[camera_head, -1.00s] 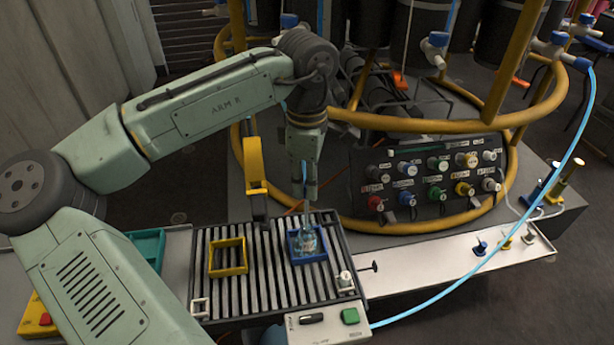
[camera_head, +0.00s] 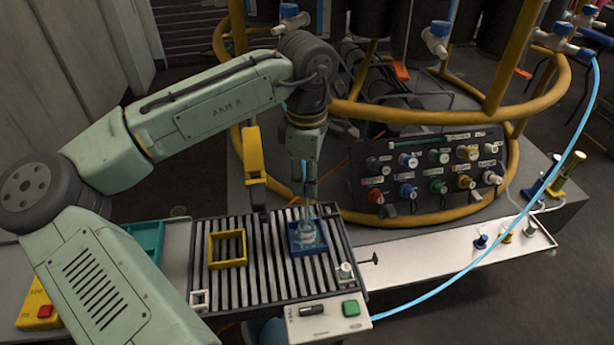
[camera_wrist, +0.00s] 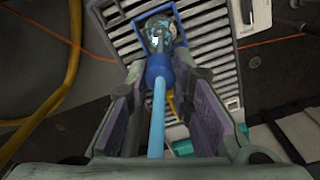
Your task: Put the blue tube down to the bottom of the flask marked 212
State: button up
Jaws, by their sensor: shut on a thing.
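My gripper (camera_head: 308,188) points down over the slatted rack and is shut on the blue tube. In the wrist view, the light blue tube (camera_wrist: 157,115) runs between the fingers (camera_wrist: 160,85), with a darker blue collar (camera_wrist: 158,68) at the fingertips. A clear glass flask (camera_head: 309,238) stands in a square blue frame (camera_head: 294,248) just below the gripper; it also shows beyond the collar in the wrist view (camera_wrist: 156,28). The tube lines up with the flask's neck. I cannot tell how deep its end reaches. No number is readable on the flask.
An empty yellow frame (camera_head: 228,262) sits left of the flask on the rack (camera_head: 262,285). A yellow upright bracket (camera_head: 253,155) stands close left of my gripper. A knob panel (camera_head: 430,175) and yellow ring rail (camera_head: 440,118) are behind, right. A loose blue hose (camera_head: 490,255) arcs at right.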

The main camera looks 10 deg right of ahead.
jog(key=shift+f+b, duration=0.8)
jog(key=shift+f, duration=1.35)
jog(key=o, duration=1)
jog(key=shift+c, duration=0.2)
jog(key=shift+o, duration=0.3)
jog(key=o, duration=0.5)
jog(key=shift+r, duration=0.1)
